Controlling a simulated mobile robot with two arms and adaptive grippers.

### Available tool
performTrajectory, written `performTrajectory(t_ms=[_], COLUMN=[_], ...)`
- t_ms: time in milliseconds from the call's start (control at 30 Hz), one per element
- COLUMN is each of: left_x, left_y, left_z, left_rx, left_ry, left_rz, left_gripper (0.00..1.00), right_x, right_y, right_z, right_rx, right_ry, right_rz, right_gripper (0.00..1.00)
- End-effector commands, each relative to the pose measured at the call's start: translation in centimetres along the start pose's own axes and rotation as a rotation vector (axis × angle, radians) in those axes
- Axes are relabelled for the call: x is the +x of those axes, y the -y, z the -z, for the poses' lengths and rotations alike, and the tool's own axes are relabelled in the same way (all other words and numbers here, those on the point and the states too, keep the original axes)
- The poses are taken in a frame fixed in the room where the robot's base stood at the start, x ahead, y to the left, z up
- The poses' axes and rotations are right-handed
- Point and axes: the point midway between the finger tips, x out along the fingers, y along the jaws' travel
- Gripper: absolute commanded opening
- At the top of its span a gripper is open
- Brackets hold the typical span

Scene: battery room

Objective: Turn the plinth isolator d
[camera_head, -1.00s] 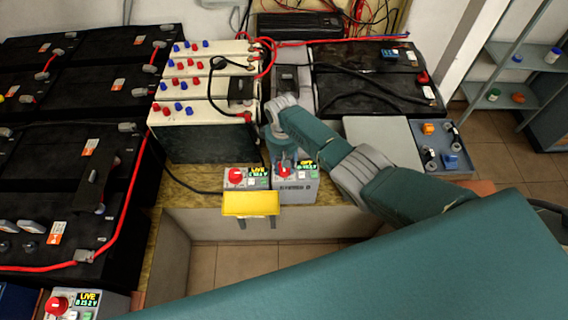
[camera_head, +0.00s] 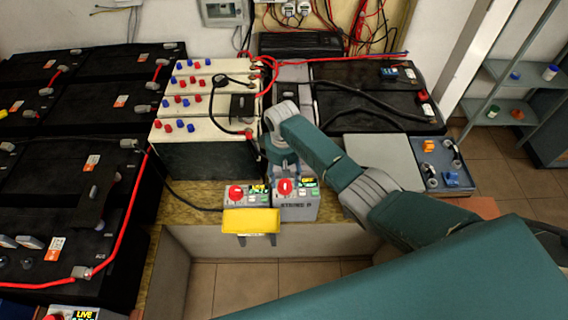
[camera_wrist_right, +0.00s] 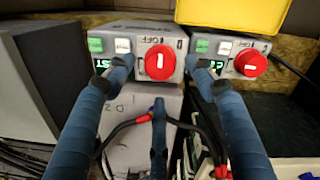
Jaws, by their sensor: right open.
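The grey isolator box (camera_head: 296,207) on the wooden ledge carries lettering that looks like "STRING D". Its red knob (camera_head: 285,187) has an upright white mark. My right gripper (camera_head: 281,168) hangs just behind this knob in the head view, its fingertips hard to make out. In the right wrist view the open, empty gripper (camera_wrist_right: 159,75) has one finger to each side of the red knob (camera_wrist_right: 160,62) and a third below it. The fingers look apart from the knob; their depth is unclear. The knob's white mark is upright beside an "OFF" label. My left gripper is out of view.
Cream batteries (camera_head: 205,150) with a black cable and black batteries (camera_head: 375,95) stand behind. A blue terminal block (camera_head: 444,165) lies right.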

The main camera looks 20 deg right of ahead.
Motion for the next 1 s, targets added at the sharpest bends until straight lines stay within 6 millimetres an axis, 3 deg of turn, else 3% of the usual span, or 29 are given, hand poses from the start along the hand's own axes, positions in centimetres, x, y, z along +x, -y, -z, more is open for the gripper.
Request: performTrajectory(t_ms=[200,400,1000], left_x=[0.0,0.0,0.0], left_y=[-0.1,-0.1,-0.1], left_z=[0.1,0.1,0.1], left_rx=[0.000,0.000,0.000], left_ry=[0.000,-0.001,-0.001], left_rz=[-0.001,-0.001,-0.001], left_gripper=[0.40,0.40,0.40], right_x=[-4.9,-7.5,-8.2], right_y=[-0.1,0.0,0.0], right_z=[0.2,0.1,0.0], right_rx=[0.000,0.001,0.001], right_ry=[-0.006,-0.002,-0.002], right_rz=[-0.001,-0.001,-0.001], right_gripper=[0.55,0.55,0.55])
